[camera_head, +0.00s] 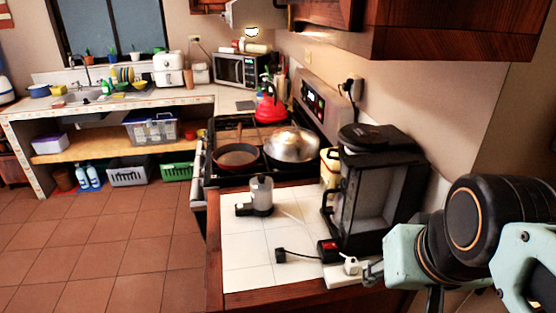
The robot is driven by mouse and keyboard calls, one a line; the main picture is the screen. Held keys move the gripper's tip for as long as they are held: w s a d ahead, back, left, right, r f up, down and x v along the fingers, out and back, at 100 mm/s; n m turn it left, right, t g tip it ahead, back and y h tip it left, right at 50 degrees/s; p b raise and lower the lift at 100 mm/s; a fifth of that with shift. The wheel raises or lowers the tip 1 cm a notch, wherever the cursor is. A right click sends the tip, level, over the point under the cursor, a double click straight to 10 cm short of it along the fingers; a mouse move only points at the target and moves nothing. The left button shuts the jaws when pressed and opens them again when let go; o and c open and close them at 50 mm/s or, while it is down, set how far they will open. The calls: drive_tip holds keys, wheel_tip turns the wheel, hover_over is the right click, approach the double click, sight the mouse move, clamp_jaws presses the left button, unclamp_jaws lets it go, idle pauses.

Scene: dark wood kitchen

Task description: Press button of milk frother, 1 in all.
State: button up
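A small appliance that looks like the milk frother (261,195) stands upright on the white tiled counter, left of the black coffee machine. It has a clear grey body, a dark base and a part sticking out to the left. Its button is too small to make out. My arm comes in from the lower right. My gripper (372,273) seems to be at the arm's left end, by the power strip, well to the right of the frother and apart from it. Its fingers are too small and partly hidden to tell their opening.
A power strip (345,275) and a black plug (280,256) lie in front. Behind are the stove with a pan (236,156) and a lidded pot (291,145). The counter's front left is clear.

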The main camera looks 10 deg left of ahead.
clamp_jaws()
idle(1.3)
